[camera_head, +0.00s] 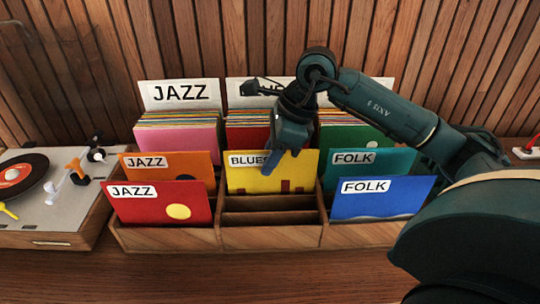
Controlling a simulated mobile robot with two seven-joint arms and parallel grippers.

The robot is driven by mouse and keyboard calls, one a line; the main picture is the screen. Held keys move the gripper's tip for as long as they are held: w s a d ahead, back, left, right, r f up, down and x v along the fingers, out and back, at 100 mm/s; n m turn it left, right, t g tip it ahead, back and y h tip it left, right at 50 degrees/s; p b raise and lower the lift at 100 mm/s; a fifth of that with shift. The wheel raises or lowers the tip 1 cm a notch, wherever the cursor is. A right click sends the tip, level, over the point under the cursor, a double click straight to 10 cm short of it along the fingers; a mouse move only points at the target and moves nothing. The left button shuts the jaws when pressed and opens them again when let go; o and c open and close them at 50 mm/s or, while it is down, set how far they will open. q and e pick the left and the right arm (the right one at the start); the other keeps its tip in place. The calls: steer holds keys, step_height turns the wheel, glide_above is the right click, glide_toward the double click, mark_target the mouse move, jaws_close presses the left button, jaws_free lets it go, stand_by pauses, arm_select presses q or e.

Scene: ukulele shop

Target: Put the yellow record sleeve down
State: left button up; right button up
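The yellow record sleeve (272,180) with a BLUES label stands upright in the middle column of the wooden record rack (270,238). Its lower part sits behind a divider, level with the orange JAZZ sleeve beside it. My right gripper (283,159) reaches down from above to the sleeve's top edge, just right of its label. Its two fingertips show apart, close to the sleeve's upper part. Whether either finger touches the sleeve is hard to tell. My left gripper is not in view.
Orange (190,165) and red (150,206) JAZZ sleeves stand left; teal (395,160) and blue (385,203) FOLK sleeves stand right. Packed records fill the back row. The middle front slot is empty. A turntable (50,200) sits left; the front counter (240,275) is clear.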

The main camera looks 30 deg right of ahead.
steer(key=p+v, duration=0.1)
steer(key=v, duration=1.2)
steer(key=shift+a+r, duration=0.2)
steer(key=shift+a, duration=0.05)
steer(key=shift+w, duration=0.1)
